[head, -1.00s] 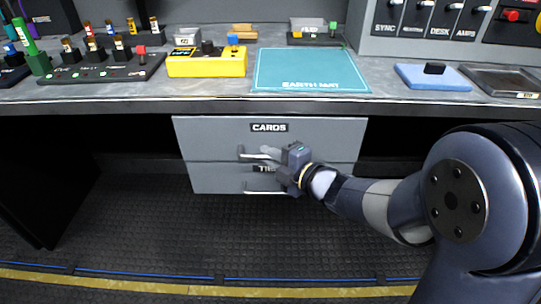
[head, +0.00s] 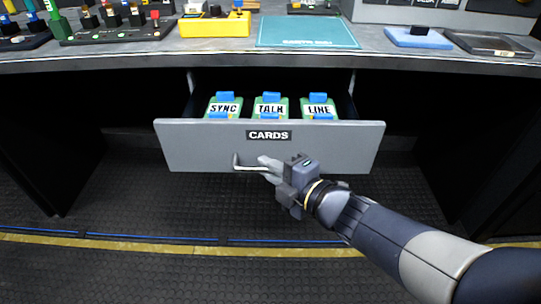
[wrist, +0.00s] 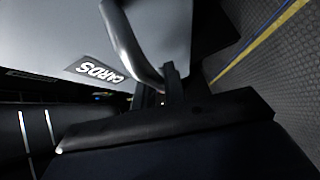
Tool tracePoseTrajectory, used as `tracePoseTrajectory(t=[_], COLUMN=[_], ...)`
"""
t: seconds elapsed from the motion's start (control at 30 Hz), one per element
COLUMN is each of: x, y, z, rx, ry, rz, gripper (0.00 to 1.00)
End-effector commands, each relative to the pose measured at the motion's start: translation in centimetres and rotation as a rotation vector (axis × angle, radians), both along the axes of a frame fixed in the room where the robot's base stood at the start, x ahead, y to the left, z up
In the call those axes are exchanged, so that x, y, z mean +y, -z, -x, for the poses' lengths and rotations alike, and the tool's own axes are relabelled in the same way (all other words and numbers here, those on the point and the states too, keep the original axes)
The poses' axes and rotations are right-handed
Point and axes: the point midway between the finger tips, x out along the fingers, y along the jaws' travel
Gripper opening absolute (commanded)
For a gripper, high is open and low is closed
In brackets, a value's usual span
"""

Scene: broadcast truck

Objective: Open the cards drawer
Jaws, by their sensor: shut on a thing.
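The cards drawer (head: 215,148) is a grey drawer under the bench, labelled CARDS (head: 268,135). It stands pulled out, and its inside shows from above. Three green cards with blue tabs lie in it: SYNC (head: 224,108), TALK (head: 270,107) and LINE (head: 319,109). My gripper (head: 268,166) is shut on the drawer's bar handle (head: 243,167) at the front, below the label. In the wrist view the handle (wrist: 128,42) runs down to my fingers (wrist: 168,88), beside the upside-down CARDS label (wrist: 98,71).
Above is the bench top (head: 215,50) with a teal mat (head: 306,33), a yellow box (head: 212,25) and a blue pad (head: 418,38). The dark ribbed floor (head: 180,210) in front is clear. Dark openings lie on both sides of the drawer.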

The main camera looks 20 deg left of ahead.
Motion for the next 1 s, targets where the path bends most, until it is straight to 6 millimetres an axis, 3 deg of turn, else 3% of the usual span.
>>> tracePoseTrajectory(t=[0.1,0.3,0.73,0.77,1.0], x=[-0.4,-0.7,-0.8,-0.8,-0.8], y=[0.1,0.1,0.1,0.1,0.0], z=[1.6,2.9,3.2,3.2,3.1], rx=[0.000,0.002,0.002,0.002,0.001], ry=[0.000,0.001,0.002,0.002,0.001], rz=[0.000,0.001,0.002,0.002,0.001], gripper=[0.00,0.00,0.00,0.12,0.32])
